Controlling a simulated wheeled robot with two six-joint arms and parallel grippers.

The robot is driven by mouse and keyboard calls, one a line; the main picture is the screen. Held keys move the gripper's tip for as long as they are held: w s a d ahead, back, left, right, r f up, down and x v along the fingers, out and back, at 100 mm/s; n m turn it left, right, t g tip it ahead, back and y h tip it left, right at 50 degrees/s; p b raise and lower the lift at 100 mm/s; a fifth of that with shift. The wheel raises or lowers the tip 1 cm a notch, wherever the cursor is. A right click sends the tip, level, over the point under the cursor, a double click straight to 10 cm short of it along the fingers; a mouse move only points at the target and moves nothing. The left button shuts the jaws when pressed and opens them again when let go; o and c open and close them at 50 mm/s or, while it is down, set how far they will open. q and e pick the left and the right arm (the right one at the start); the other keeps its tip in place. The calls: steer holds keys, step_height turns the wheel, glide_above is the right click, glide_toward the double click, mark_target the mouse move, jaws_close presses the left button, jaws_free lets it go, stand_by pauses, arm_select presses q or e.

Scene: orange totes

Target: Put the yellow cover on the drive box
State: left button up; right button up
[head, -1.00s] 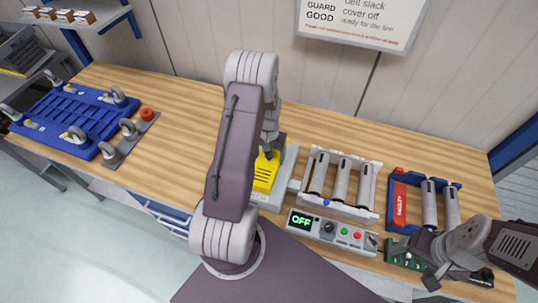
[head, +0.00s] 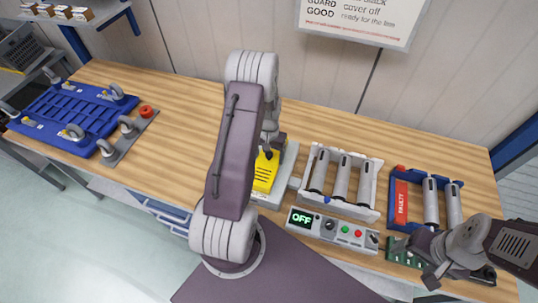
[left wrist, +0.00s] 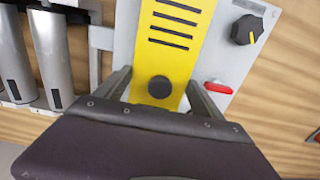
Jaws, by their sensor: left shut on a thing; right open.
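The yellow cover (head: 265,174), with dark slots and a black knob, lies over the light grey drive box (head: 289,165) at the middle of the bench. My left gripper (head: 268,152) is shut on the cover from above; my own arm hides part of both. In the left wrist view the cover (left wrist: 181,40) is between the two fingers (left wrist: 160,95), with the grey box (left wrist: 226,50) showing beside it. I cannot tell whether the cover is fully seated. My right gripper (head: 436,276) is open and empty at the front right.
A roller unit (head: 342,180) and a control box reading OFF (head: 333,229) stand right of the drive box. A blue-framed roller unit with a red label (head: 400,200) and a green board (head: 400,252) are further right.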

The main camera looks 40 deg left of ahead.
arm_select(q)
steer(key=shift+f, duration=0.1)
steer(key=o, duration=1.7)
steer(key=shift+r, duration=0.35)
step_height(320, 180, up, 8)
steer(key=shift+r+b, duration=0.25)
steer(key=shift+b, duration=0.95)
